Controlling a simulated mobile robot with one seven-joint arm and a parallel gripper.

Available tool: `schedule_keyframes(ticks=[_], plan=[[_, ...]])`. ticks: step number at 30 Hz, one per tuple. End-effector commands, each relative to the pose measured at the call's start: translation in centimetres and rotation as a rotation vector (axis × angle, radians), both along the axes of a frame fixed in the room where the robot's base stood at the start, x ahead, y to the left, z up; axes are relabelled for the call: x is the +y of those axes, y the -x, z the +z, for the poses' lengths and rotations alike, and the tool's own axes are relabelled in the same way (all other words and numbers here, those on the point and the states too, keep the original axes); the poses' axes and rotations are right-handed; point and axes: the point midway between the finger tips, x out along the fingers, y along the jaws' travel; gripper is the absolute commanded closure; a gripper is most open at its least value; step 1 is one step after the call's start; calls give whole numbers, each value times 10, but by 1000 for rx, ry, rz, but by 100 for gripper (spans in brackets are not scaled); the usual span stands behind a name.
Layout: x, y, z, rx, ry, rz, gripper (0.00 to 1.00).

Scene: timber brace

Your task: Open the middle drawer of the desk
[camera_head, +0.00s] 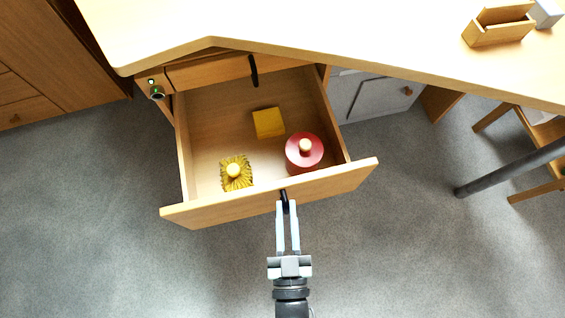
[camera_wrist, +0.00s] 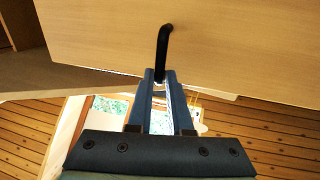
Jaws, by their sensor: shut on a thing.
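The open drawer (camera_head: 208,160) is pulled well out from the wooden desk (camera_head: 300,25). Its front panel (camera_head: 230,208) faces my gripper. My gripper (camera_head: 287,206) is shut on the drawer's black handle (camera_head: 284,194). In the wrist view, the handle (camera_wrist: 163,42) runs down from the drawer front (camera_wrist: 230,45) to between my fingertips (camera_wrist: 160,76). Inside the drawer are a yellow block (camera_head: 268,123), a red round lidded container (camera_head: 304,152) and a yellow bristled brush (camera_head: 236,172). Another drawer front (camera_head: 215,70) with a black handle (camera_head: 253,70) sits closed behind it, under the desktop.
A grey cabinet (camera_head: 375,98) stands right of the drawer. A wooden chair (camera_head: 535,150) and a dark pole (camera_head: 510,165) are at the far right. A wooden cabinet (camera_head: 50,70) is at the left. The grey floor (camera_head: 90,210) is clear around the drawer front.

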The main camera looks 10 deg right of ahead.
Motion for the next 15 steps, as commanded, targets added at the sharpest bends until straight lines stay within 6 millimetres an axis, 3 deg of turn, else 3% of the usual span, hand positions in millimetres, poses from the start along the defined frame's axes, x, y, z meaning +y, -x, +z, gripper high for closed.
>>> schedule_keyframes(ticks=[15], plan=[[-5, 8, 0, -1, -1, -12, 100]])
